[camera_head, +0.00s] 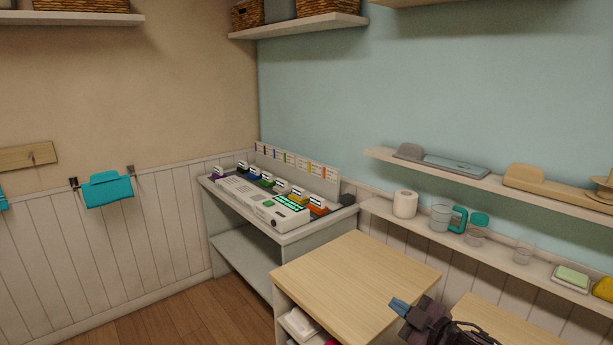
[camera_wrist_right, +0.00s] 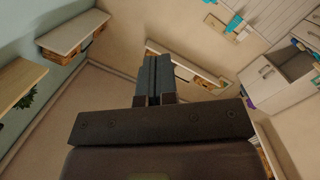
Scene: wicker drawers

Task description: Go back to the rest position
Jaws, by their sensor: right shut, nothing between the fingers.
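My right gripper (camera_head: 399,306) shows at the bottom right of the head view, in front of the light wooden cabinet top (camera_head: 352,280). Its blue-grey fingertips point up and to the left. In the right wrist view its two fingers (camera_wrist_right: 153,80) stand side by side and closed, with nothing between them. Behind them are walls, shelves and the ceiling area, tilted in the picture. My left gripper is in neither view.
A grey stand (camera_head: 290,240) with a white keypad device (camera_head: 262,203) and several colored labels stands in the corner. A wall shelf (camera_head: 380,208) holds a toilet roll (camera_head: 405,204) and cups. The wooden floor (camera_head: 215,315) is clear.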

